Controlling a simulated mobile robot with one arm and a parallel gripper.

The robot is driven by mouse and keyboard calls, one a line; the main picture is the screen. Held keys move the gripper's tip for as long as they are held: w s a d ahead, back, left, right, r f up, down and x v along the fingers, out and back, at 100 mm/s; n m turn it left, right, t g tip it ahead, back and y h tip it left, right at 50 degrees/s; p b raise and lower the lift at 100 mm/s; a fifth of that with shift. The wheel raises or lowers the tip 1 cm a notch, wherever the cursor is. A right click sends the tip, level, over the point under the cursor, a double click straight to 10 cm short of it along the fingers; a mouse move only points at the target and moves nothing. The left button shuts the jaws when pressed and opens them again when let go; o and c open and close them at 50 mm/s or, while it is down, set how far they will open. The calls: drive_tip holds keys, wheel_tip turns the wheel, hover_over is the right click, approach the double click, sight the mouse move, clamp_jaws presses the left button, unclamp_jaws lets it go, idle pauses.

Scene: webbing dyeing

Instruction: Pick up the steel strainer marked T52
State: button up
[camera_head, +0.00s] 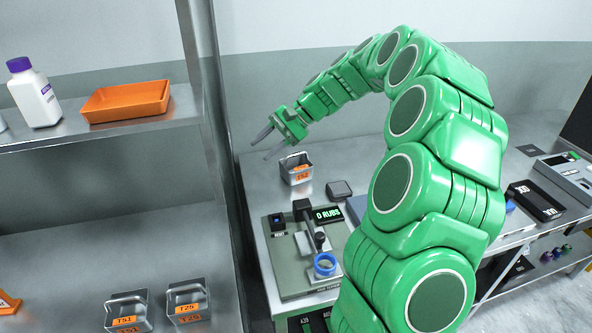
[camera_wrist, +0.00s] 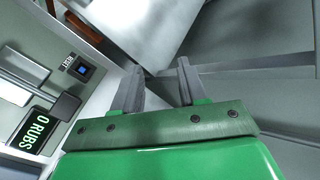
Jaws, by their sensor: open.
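The steel strainer marked T52 (camera_head: 297,171) is a small grey metal box with an orange label. It stands upright on the bench near its left end, behind the rub tester. My gripper (camera_head: 262,149) is open and empty, above and to the left of the strainer, with its fingers pointing left and down. In the wrist view my open fingers (camera_wrist: 160,68) have nothing between them. A pale metal surface (camera_wrist: 145,25) lies beyond them; I cannot tell what it belongs to.
Similar strainers T51 (camera_head: 127,312) and T25 (camera_head: 188,302) stand on the lower shelf. A shelf post (camera_head: 213,150) rises left of the bench. The rub tester (camera_head: 300,252) with its "0 RUBS" display (camera_wrist: 32,125) and a dark block (camera_head: 339,190) are near T52.

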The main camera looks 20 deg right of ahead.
drive_tip(key=w+d+f+m+t, duration=0.25)
drive_tip(key=w+d+f, duration=0.25)
drive_tip(key=w+d, duration=0.35)
drive_tip(key=m+t, duration=0.2)
drive_tip(key=m, duration=0.2)
approach(297, 154)
drive_tip(key=w+a+f, duration=0.1)
drive_tip(key=w+a, duration=0.1)
drive_tip(key=shift+n+y, duration=0.25)
drive_tip(key=shift+y, duration=0.05)
drive_tip(key=shift+s+f+x, duration=0.15)
drive_tip(key=shift+x, duration=1.15)
drive_tip(key=shift+s+f+x, duration=0.15)
drive_tip(key=shift+f+x, duration=0.05)
drive_tip(key=shift+x, duration=1.05)
drive_tip(key=shift+s+f+x, duration=0.15)
drive_tip(key=shift+x, duration=1.15)
drive_tip(key=shift+d, duration=0.1)
drive_tip(key=shift+c, duration=0.3)
clamp_jaws()
